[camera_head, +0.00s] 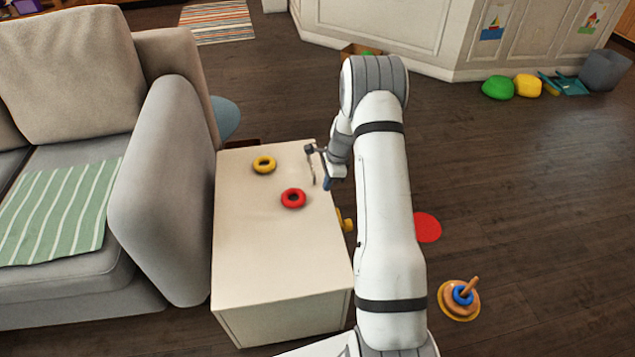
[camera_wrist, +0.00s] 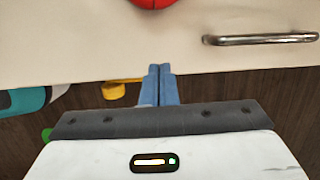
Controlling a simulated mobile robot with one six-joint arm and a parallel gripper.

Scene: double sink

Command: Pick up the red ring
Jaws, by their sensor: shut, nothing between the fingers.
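The red ring (camera_head: 293,198) lies flat on the white cabinet top (camera_head: 265,250), near its right edge. Part of the red ring (camera_wrist: 152,3) also shows at the top edge of the wrist view, cut off by the frame. My gripper (camera_head: 327,183) is beside the cabinet's right edge, to the right of the ring and apart from it. In the wrist view my gripper's blue fingers (camera_wrist: 160,70) are together with nothing between them, and their tips lie near the cabinet's edge.
A yellow ring (camera_head: 264,165) lies on the cabinet behind the red one. A metal handle (camera_wrist: 260,39) is near my fingers. A grey sofa (camera_head: 165,190) stands left of the cabinet. A ring stacker (camera_head: 460,299) with a blue ring and a red disc (camera_head: 427,227) are on the floor at right.

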